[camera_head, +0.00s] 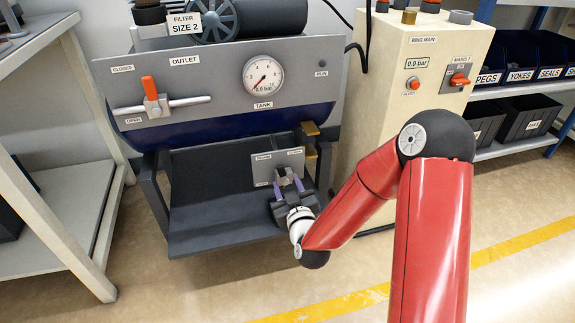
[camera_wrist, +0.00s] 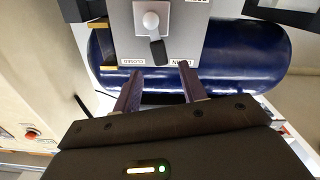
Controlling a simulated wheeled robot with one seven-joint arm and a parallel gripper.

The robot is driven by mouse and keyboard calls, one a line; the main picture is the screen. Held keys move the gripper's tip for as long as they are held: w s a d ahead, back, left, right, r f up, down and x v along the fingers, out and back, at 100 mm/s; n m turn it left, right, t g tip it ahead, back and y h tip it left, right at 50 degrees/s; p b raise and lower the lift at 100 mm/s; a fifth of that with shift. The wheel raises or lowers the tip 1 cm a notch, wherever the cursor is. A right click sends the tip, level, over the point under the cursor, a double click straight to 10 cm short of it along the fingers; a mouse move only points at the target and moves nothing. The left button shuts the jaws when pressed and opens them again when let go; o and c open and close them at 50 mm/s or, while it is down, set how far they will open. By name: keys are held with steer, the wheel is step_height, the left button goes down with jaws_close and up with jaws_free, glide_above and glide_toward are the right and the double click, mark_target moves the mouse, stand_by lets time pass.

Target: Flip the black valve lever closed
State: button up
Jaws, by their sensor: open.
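The black valve lever (camera_wrist: 157,50) hangs from a round pale hub on a grey plate (camera_wrist: 190,50) in the wrist view. Its free end points toward the fingers, between a label reading CLOSED on the left and a partly covered label on the right. My gripper (camera_wrist: 160,72) is open and empty, one finger on each side of the lever's end line. I cannot tell whether the fingertips reach past the lever's end. In the head view my gripper (camera_head: 288,187) is in front of the same small plate (camera_head: 262,170) under the tank and largely hides the lever.
The blue tank (camera_head: 220,128) is behind and above the plate. Brass fittings (camera_head: 310,129) stand close at its right. A dark lower shelf (camera_head: 215,222) lies beneath. An orange-handled outlet valve (camera_head: 150,90) and a gauge (camera_head: 263,75) are higher up. A beige cabinet (camera_head: 385,110) stands right.

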mark_target(282, 171)
steer(key=x, duration=0.7)
steer(key=shift+w+a, duration=0.1)
steer(key=shift+w, duration=0.05)
